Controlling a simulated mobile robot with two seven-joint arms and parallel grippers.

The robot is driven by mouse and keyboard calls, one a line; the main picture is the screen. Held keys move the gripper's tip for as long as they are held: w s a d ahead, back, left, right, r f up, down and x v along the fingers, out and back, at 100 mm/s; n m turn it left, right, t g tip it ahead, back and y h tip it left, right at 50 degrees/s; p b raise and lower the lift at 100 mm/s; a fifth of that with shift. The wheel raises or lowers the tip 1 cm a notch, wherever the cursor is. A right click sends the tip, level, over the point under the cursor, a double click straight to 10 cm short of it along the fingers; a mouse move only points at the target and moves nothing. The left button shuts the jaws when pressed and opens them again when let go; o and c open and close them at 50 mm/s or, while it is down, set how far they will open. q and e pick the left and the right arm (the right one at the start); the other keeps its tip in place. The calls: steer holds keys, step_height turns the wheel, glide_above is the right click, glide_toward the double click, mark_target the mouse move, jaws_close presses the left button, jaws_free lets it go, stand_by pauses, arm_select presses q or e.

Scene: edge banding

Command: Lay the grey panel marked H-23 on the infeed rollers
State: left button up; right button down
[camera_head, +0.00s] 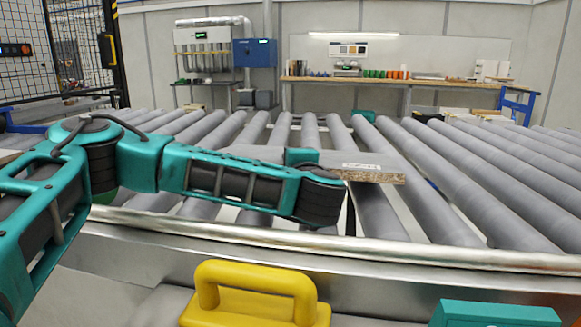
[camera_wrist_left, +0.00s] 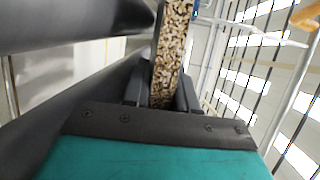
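The grey panel (camera_head: 385,163) lies flat over the rollers in the middle of the head view. Its raw chipboard edge faces me, and a white label sits near that edge, too small to read. My left gripper (camera_wrist_left: 161,92) is shut on the panel's edge, one finger on each face; the chipboard (camera_wrist_left: 172,45) shows between the fingers. In the head view my left arm hides part of the panel. The grey infeed rollers (camera_head: 465,180) run beneath it. I cannot tell whether the panel touches them. My right gripper is not in view.
A metal rail (camera_head: 300,246) edges the rollers on my side. A yellow handle (camera_head: 255,290) stands in front of it. Rollers to the right of the panel are bare. A workbench (camera_head: 400,82) stands against the back wall, and a mesh fence (camera_head: 80,40) is at the left.

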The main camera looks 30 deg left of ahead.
arm_select(q)
steer(key=o, duration=0.5)
steer(key=shift+r, duration=0.15)
steer(key=shift+o, duration=0.2)
steer(key=shift+o, duration=0.9)
steer(key=shift+f, duration=0.3)
steer(key=o, duration=0.6)
steer(key=shift+r, duration=0.2)
steer(key=shift+o, duration=0.2)
